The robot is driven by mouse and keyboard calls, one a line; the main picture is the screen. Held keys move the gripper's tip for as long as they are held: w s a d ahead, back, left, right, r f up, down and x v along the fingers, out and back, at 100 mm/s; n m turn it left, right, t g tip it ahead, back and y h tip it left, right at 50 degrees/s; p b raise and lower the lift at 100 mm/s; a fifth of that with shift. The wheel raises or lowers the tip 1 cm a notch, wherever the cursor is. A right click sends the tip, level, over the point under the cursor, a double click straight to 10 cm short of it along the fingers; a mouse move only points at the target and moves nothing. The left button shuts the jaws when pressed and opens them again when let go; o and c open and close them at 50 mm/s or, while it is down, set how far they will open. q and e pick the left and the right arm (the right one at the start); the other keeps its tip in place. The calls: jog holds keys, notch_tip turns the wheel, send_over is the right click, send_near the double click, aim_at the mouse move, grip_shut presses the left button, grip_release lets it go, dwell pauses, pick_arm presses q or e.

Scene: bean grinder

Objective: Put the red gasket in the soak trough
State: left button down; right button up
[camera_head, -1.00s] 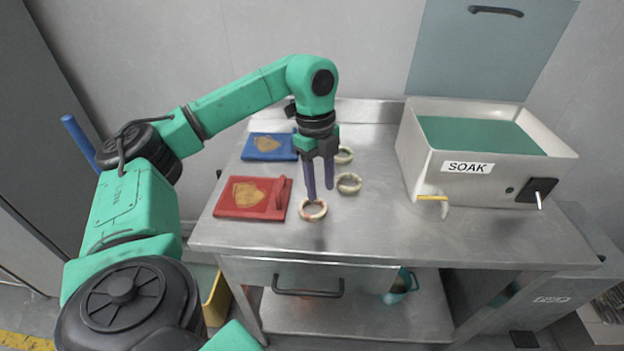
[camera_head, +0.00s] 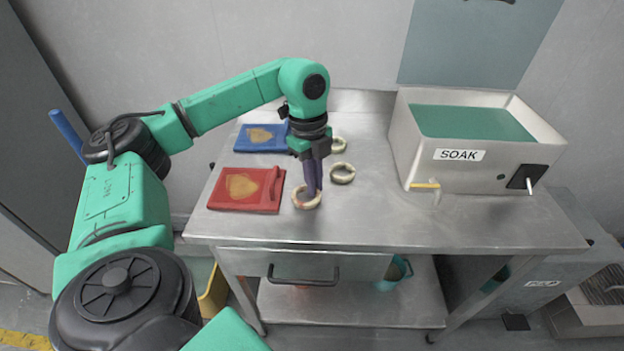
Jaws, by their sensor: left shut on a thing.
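Three cream-coloured rings lie on the steel table. The front ring (camera_head: 297,203) has reddish patches; the middle ring (camera_head: 342,179) and the back ring (camera_head: 339,145) look plain cream. My left gripper (camera_head: 313,191) points down at the front ring, its fingers close together and shut on the ring's back-right rim. The ring still appears to rest on the table. The soak trough (camera_head: 461,177) is a pale box labelled SOAK with green contents, at the right of the table. My right gripper is not in view.
A red board (camera_head: 217,197) lies left of the front ring, and a blue board (camera_head: 242,140) lies behind it. The table (camera_head: 400,222) is clear between the rings and the trough.

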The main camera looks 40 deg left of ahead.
pick_arm(q)
notch_tip(320, 180, up, 19)
jog(key=p, duration=0.8)
jog(key=shift+r, duration=0.2)
